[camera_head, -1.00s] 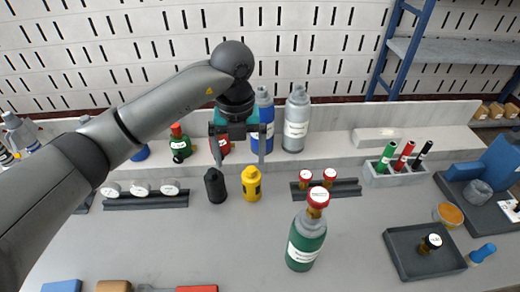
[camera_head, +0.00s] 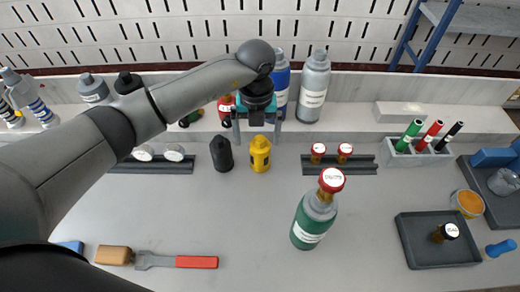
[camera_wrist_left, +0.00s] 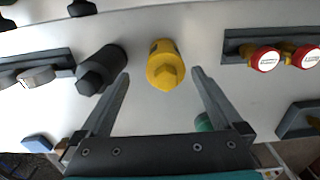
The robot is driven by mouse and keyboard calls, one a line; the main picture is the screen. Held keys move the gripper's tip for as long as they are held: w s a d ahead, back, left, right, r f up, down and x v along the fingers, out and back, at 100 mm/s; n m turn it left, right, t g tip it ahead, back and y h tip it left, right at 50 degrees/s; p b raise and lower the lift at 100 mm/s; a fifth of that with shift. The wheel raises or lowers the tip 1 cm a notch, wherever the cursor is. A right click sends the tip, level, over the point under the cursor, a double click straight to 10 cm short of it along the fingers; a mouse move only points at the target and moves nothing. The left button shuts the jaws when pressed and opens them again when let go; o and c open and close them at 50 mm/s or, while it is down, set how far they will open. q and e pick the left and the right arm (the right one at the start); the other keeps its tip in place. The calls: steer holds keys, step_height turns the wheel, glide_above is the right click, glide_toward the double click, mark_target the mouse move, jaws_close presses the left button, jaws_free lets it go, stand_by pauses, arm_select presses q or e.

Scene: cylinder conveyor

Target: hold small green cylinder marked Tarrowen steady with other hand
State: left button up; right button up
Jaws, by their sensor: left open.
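A green cylinder (camera_head: 308,228) with a grey shoulder, white label and red-topped valve (camera_head: 332,180) stands upright on the table in the head view; its label is too small to read. In the left wrist view, a bit of green cylinder (camera_wrist_left: 204,122) shows beside the right-hand finger, mostly hidden. My left gripper (camera_head: 258,130) is open and empty, behind and left of the cylinder, apart from it. In the left wrist view my left gripper (camera_wrist_left: 161,75) has a yellow cylinder (camera_wrist_left: 165,65) beyond its fingertips. My right gripper is not in view.
The yellow cylinder (camera_head: 260,154) and a black one (camera_head: 222,153) stand near the left gripper. Two red-topped valves sit on a dark rack (camera_head: 365,168). A grey tray (camera_head: 412,250) is at right, a red-handled brush (camera_head: 196,262) at front left. The table around the green cylinder is clear.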

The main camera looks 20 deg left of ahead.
mark_target(260, 149)
arm_select(q)
steer(key=f, duration=0.3)
steer(key=f+b, duration=0.1)
steer(key=f, duration=0.1)
steer(key=shift+d+f, duration=0.15)
steer(key=shift+d, duration=0.2)
steer(key=shift+c, duration=0.2)
steer(key=c, duration=1.4)
steer(key=shift+r, duration=0.2)
